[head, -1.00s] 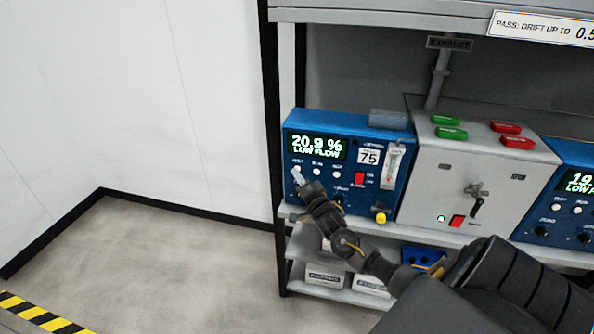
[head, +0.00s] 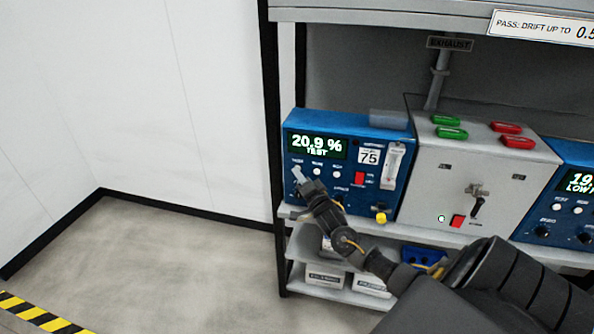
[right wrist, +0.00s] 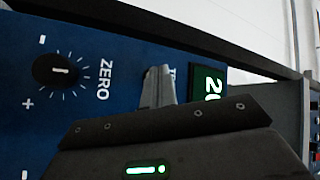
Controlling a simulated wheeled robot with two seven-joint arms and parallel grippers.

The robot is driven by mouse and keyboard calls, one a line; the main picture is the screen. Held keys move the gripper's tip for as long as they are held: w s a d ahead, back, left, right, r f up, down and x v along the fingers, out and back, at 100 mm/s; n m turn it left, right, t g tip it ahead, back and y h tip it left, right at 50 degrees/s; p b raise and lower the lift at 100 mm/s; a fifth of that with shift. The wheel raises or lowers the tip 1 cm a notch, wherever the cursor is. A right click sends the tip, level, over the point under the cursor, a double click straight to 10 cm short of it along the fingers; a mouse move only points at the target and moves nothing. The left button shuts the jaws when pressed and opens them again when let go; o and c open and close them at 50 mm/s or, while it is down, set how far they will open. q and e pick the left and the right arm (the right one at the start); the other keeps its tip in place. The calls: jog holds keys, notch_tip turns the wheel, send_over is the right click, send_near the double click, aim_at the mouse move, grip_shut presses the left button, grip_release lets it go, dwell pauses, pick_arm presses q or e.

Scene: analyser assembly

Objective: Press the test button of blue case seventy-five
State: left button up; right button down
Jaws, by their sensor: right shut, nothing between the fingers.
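The blue case (head: 300,118) labelled 75 stands on the bench at the left end. Its display (head: 317,146) reads 20.9 % with TEST below. A row of small white buttons sits under the display. My right gripper (head: 297,172) is shut and empty, its fingertips at the leftmost button, which they hide. In the right wrist view the closed fingers (right wrist: 157,85) reach the blue panel beside a label starting with T, most of it covered. The ZERO knob (right wrist: 60,72) is to the left there. My left gripper is not in view.
A grey box (head: 440,180) with a valve handle, green and red tags on top, stands right of the case. Another blue case (head: 573,190) is at the right edge. A lower shelf holds white boxes (head: 325,275) and a blue bin.

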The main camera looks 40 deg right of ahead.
jog(key=shift+s, duration=0.1)
jog(key=shift+s+a+p, duration=0.4)
jog(key=shift+a+p, duration=0.15)
jog(key=shift+a, duration=0.15)
jog(key=s+a+p, duration=0.1)
jog(key=a, duration=0.1)
jog(key=s+a+p, duration=0.1)
jog(key=s+a, duration=0.1)
jog(key=shift+p, duration=0.35)
jog(key=shift+w, duration=0.1)
dwell(0.8)
